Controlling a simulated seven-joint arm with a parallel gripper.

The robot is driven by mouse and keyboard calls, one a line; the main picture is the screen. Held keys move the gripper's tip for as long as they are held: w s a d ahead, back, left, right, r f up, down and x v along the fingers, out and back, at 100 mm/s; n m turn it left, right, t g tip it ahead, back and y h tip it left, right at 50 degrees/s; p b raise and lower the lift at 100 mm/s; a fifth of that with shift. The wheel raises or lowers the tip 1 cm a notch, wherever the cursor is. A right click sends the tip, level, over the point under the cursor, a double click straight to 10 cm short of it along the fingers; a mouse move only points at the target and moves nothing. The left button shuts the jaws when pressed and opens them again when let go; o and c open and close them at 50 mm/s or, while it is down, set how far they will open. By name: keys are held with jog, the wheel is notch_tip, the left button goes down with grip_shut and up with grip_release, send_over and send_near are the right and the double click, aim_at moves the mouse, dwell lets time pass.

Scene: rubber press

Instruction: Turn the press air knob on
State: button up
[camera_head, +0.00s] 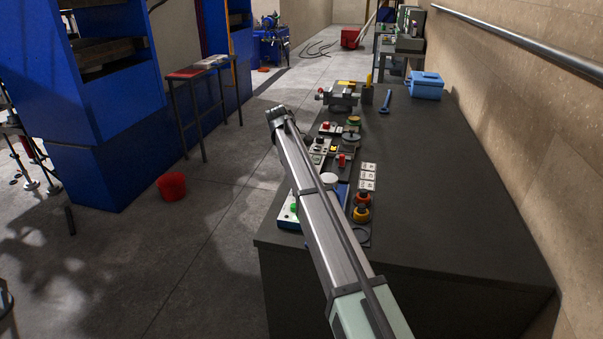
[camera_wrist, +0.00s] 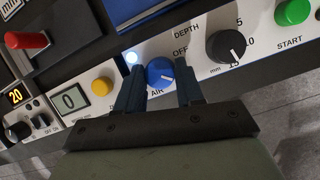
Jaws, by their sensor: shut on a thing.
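The blue air knob (camera_wrist: 159,72) sits on a white panel in the wrist view, with the label AIR below it and OFF to its upper right. A small white line shows on the knob's right side. My gripper (camera_wrist: 160,80) has one dark finger on each side of the knob and is shut on it. A small round light (camera_wrist: 131,57) glows bluish white at the knob's upper left. In the camera_head view my arm crosses the bench and hides part of the controls; I cannot make out the fingers or the blue knob there.
A black depth knob (camera_wrist: 226,46) is close to the right finger, with a green START button (camera_wrist: 292,12) beyond it. A yellow button (camera_wrist: 102,86) and a display reading 0 (camera_wrist: 70,101) lie left. The dark bench (camera_head: 440,180) is mostly clear on its right side.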

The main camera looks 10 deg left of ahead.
jog(key=shift+w, duration=0.1)
jog(key=o, duration=1)
jog(key=shift+v, duration=3.7)
jog(key=shift+o, duration=0.2)
